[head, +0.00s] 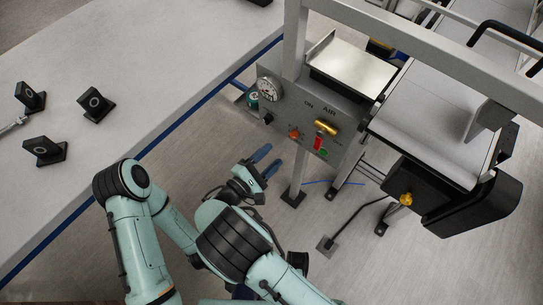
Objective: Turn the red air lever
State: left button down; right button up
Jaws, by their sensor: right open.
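The red air lever (318,143) hangs down below a brass valve (326,127) on a grey control panel (285,112) marked "ON" and "AIR". My right gripper (267,161) is below and to the left of the panel, apart from the lever. Its two blue fingers are spread, point up and to the right, and have nothing between them. My left gripper does not show in the head view; only arm links show on that side.
A conveyor (430,125) is at right. Black brackets (95,104) lie on the pale surface at left.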

aim_at(321, 134)
jog(key=k+j, duration=0.1)
jog(key=k+l, duration=0.15)
jog(key=l, duration=0.2)
jog(key=k+l, duration=0.35)
jog(key=l, duration=0.3)
